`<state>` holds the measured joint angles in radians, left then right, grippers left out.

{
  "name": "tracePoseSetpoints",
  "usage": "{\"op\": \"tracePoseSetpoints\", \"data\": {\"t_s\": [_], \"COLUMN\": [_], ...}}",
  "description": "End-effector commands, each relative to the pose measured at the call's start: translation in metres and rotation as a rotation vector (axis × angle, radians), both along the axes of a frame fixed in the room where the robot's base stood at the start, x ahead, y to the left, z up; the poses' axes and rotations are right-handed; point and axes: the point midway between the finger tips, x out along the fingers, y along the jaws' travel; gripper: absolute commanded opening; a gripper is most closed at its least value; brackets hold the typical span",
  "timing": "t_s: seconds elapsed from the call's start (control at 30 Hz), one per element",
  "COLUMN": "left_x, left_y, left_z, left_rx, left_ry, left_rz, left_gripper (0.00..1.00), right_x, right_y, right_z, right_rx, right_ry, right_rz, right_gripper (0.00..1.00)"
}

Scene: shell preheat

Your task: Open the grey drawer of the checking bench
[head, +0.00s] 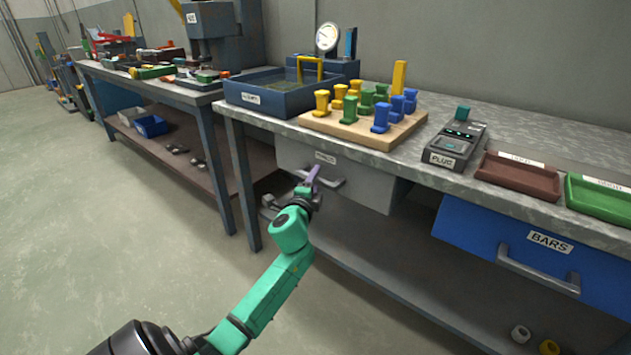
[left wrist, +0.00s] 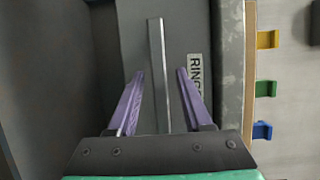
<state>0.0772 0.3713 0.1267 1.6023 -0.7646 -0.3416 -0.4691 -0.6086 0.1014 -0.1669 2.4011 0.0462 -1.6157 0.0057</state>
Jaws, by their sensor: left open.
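The grey drawer (head: 368,188) sits under the top of the checking bench and looks shut. Its label reads RINGS in the left wrist view (left wrist: 195,75), partly hidden there. The drawer's bar handle (head: 335,183) shows partly behind my gripper. In the left wrist view the handle (left wrist: 158,65) runs lengthwise between the two purple fingers, with a gap on each side. My left gripper (head: 313,178) is open at the drawer front, its fingers on either side of the handle (left wrist: 160,88). My right gripper is not in view.
A blue drawer labelled BARS (head: 520,262) is to the right under the same bench top (head: 480,110). On top stand a blue-grey tank (head: 265,95), a wooden board (head: 400,130) with coloured pieces, a PLUG device (head: 455,145) and trays. Open floor (head: 130,260) lies left.

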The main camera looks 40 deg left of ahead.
Motion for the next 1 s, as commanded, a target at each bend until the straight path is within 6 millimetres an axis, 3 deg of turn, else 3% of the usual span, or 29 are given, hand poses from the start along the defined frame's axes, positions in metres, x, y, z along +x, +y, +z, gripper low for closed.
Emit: {"op": "tracePoseSetpoints", "data": {"t_s": [0.07, 0.2, 1.0], "left_x": [-0.0001, -0.0003, -0.0005], "left_y": [-0.0002, -0.0003, -0.0008], "left_z": [0.0, -0.0001, -0.0009], "left_rx": [0.0, 0.0, -0.001], "left_ry": [0.0, 0.0, 0.001], "left_rz": [0.0, 0.0, -0.001], "left_gripper": [0.5, 0.0, 0.0], "right_x": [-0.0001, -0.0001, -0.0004], "right_y": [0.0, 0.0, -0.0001], "right_z": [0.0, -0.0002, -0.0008], "right_rx": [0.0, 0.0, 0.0], "right_ry": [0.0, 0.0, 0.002], "right_rz": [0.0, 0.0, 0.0], "right_gripper": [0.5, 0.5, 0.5]}}
